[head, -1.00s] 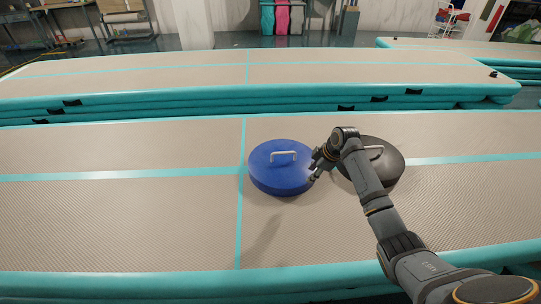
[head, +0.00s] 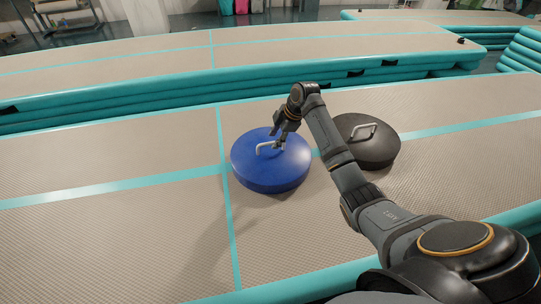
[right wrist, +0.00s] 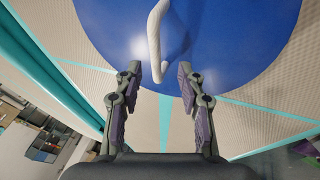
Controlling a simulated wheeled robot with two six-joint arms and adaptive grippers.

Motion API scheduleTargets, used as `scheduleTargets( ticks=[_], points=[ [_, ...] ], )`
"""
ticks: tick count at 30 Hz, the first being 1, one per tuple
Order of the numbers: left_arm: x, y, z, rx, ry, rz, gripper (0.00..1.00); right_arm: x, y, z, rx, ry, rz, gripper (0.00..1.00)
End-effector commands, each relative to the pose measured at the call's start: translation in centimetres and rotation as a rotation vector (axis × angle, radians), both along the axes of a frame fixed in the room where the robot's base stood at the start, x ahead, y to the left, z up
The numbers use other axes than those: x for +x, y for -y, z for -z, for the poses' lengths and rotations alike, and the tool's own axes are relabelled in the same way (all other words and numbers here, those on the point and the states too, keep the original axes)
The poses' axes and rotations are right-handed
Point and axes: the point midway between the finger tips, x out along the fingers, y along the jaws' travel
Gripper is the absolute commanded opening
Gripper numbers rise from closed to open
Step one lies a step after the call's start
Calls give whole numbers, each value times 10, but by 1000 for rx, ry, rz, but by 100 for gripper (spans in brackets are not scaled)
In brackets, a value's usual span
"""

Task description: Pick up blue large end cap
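The blue large end cap (head: 270,172) is a thick round disc with a pale handle (head: 268,147) on top, lying on the near inflatable track. My right gripper (head: 279,143) is at the right end of that handle, over the cap. In the right wrist view the blue cap (right wrist: 215,40) fills the top, and its pale handle (right wrist: 155,35) lies ahead of the fingertips. My right gripper (right wrist: 160,75) is open there, with a clear gap between its fingers. My left gripper is not in view.
A black round end cap (head: 368,145) with a handle lies to the right of the blue one, behind my right arm. The near track (head: 110,235) is bare at the left. A second track (head: 130,70) lies beyond it.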

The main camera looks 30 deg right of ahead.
Motion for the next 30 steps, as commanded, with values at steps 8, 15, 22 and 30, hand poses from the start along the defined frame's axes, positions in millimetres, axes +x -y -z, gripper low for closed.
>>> scheduleTargets(
  ticks=[8,15,22,30],
  points=[
    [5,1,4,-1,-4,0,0,16,-4,29,2,-1,0,40],
    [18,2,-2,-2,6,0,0,23,-8,47,0,1,0,40],
    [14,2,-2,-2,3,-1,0,23,-8,46,0,1,0,30],
    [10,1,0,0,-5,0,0,23,-8,46,0,1,0,0]
  ],
)
